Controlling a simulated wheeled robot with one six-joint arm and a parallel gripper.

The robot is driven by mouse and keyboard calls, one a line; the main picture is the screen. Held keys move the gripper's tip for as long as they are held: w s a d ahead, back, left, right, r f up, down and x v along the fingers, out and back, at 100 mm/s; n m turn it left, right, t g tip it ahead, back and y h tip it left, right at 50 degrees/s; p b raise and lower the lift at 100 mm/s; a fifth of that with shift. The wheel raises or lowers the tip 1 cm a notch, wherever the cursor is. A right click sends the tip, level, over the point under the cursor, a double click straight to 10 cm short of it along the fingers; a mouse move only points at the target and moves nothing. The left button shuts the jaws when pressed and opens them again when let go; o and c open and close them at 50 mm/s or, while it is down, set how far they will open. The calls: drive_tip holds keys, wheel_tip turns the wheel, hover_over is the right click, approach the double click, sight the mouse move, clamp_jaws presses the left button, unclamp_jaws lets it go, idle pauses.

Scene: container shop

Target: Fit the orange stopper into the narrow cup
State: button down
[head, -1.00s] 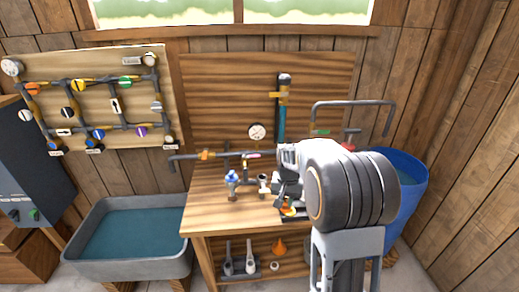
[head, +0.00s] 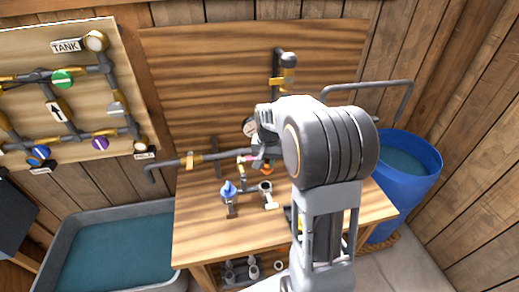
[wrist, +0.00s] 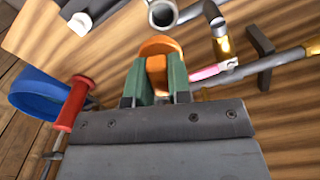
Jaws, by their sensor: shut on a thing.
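The orange stopper (wrist: 158,62) is held between the green-padded fingers of my gripper (wrist: 158,85). In the head view, the orange stopper (head: 267,170) shows just under my gripper (head: 263,160), partly hidden by the wrist. The stopper is apart from the cup and appears above the bench.
A blue-topped fitting (head: 229,190) stands left of the cup. A blue barrel (head: 412,170) stands right of the bench, a water trough (head: 115,255) left. The bench front (head: 225,240) is clear.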

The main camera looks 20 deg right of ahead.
drive_tip(key=shift+w+f, duration=0.15)
drive_tip(key=shift+w, duration=0.25)
drive_tip(key=shift+s+f+b, duration=0.1)
drive_tip(key=shift+f+b, duration=2.5)
drive_tip(key=shift+f, duration=0.75)
drive_tip(key=shift+f+b, duration=0.9)
drive_tip(key=shift+f, duration=0.5)
drive_tip(key=c, duration=1)
unclamp_jaws()
drive_tip(key=shift+r, duration=0.1)
wheel_tip(320, 180, up, 14)
drive_tip(key=shift+f, duration=0.15)
